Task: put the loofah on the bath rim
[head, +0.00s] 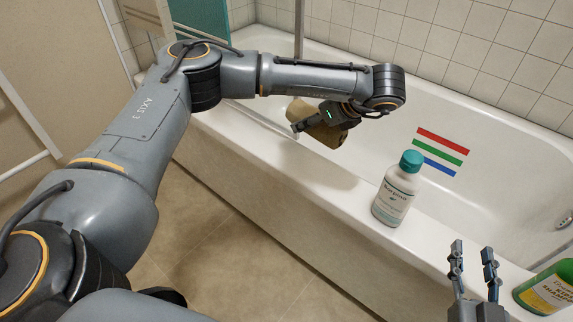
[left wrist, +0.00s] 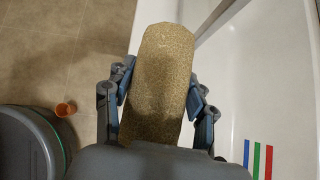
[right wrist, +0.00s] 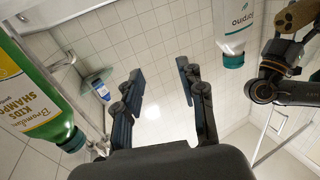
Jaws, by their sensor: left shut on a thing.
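The loofah (head: 318,128) is a long, rounded, brown-olive piece. In the left wrist view the loofah (left wrist: 160,75) lies between the two fingers of my left gripper (left wrist: 157,90), which is shut on it. In the head view my left gripper (head: 322,118) holds it over the far part of the bath rim (head: 335,195); contact with the rim cannot be told. The loofah (right wrist: 292,17) also shows at the top right of the right wrist view. My right gripper (head: 472,255) is open and empty near the rim at the lower right.
A white bottle with a teal cap (head: 394,194) stands on the rim. A green shampoo bottle (head: 547,290) is at the lower right, beside my right gripper. Red, green and blue stripes (head: 440,152) mark the tub's inside. An orange cup (left wrist: 66,108) is on the floor.

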